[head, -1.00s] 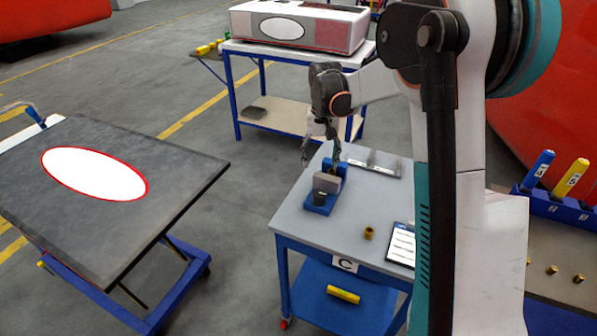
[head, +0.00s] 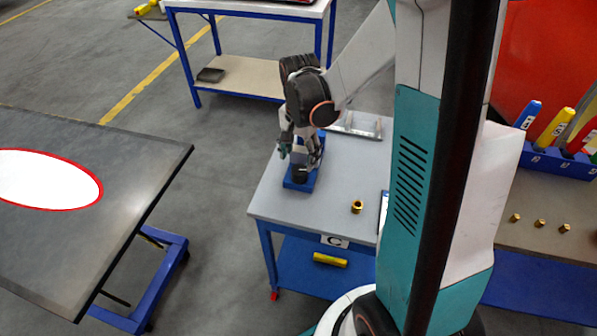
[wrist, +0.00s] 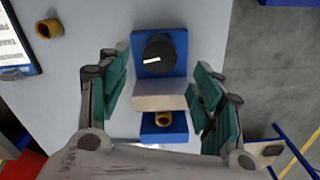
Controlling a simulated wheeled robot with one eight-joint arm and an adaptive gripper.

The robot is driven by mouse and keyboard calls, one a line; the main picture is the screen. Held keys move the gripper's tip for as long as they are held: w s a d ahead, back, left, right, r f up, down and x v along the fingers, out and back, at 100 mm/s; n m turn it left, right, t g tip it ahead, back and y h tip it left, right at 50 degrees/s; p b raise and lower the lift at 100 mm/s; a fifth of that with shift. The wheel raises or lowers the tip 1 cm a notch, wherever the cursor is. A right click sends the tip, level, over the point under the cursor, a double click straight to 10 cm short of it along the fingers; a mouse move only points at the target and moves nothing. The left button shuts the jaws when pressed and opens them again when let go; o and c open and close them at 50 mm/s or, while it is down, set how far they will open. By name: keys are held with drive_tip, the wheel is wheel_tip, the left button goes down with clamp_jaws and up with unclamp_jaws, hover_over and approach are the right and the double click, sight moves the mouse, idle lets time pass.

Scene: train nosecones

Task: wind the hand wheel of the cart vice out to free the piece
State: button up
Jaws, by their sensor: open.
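The cart vice has a blue body (wrist: 143,43), which also shows in the head view (head: 300,186) on the grey cart top. In the wrist view its black round hand wheel (wrist: 158,48) carries a white mark. A pale grey jaw block (wrist: 160,100) lies below the wheel, and a brass ring-like piece (wrist: 163,120) shows just beyond the block. My gripper (wrist: 161,88) is open, its green-padded fingers on either side of the block and apart from it. In the head view my gripper (head: 300,150) is low over the vice and hides part of it.
A loose brass ring (head: 357,207) stands on the cart top (head: 285,215), with a clipboard (wrist: 15,40) near it. A metal tray (head: 355,125) lies behind the vice. A dark tilted panel (head: 130,190) stands left, across a floor gap. A blue tool rack (head: 555,160) is at right.

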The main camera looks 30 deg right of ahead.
sight(299, 169)
wheel_tip(299, 169, down, 7)
drive_tip(key=shift+r+b, duration=0.1)
drive_tip(key=shift+b, duration=0.75)
drive_tip(key=c, duration=1.1)
